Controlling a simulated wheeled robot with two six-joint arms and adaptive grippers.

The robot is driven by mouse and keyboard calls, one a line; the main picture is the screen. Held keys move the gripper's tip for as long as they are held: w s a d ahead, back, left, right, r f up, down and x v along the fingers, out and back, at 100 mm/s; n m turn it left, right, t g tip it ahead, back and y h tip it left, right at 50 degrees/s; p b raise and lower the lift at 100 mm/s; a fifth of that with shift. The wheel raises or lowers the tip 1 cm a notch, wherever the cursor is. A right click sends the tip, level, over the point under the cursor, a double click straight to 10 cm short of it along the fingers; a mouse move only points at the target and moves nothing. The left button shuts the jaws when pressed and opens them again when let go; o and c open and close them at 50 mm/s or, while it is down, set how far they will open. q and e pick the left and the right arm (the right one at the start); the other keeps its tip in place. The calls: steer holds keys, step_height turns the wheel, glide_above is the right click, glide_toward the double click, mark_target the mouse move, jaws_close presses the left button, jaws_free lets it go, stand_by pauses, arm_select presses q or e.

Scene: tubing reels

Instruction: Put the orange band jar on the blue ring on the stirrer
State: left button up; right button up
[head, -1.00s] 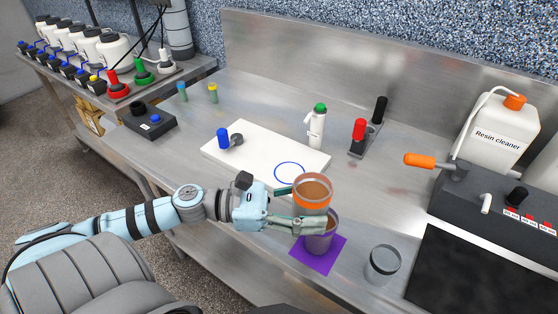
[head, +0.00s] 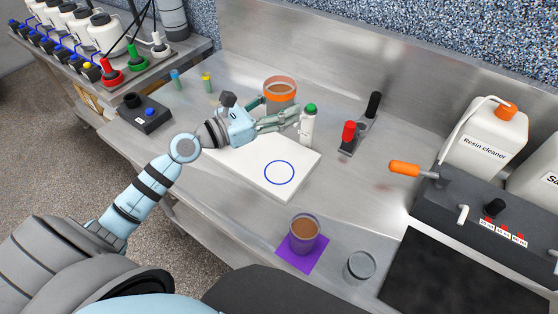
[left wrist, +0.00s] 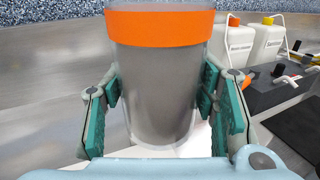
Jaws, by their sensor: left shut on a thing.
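The orange band jar (head: 281,98), a clear jar with brown contents, is held upright by my left gripper (head: 282,119) in the head view. In the left wrist view the jar (left wrist: 155,85) stands between the green finger pads of the left gripper (left wrist: 165,105). The white stirrer (head: 250,173) bears the blue ring (head: 279,184) on its top, which is bare. The jar and gripper are at the stirrer's far side, away from the ring. The jar's lower part is hidden behind my fingers in the head view. My right gripper is not in view.
A green-capped bottle (head: 308,127) stands close to my left fingertips. A purple-banded jar (head: 303,232) stands on a purple mat (head: 288,257), with an empty glass jar (head: 360,265) to its right. A red and black stand (head: 362,130) is farther right.

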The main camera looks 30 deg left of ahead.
arm_select(q)
step_height(320, 180, down, 20)
steer(key=b, duration=0.8)
steer(key=shift+r, duration=0.25)
steer(key=shift+f, duration=0.2)
steer(key=o, duration=1.6)
steer(key=shift+c, duration=0.2)
steer(key=shift+r, duration=0.15)
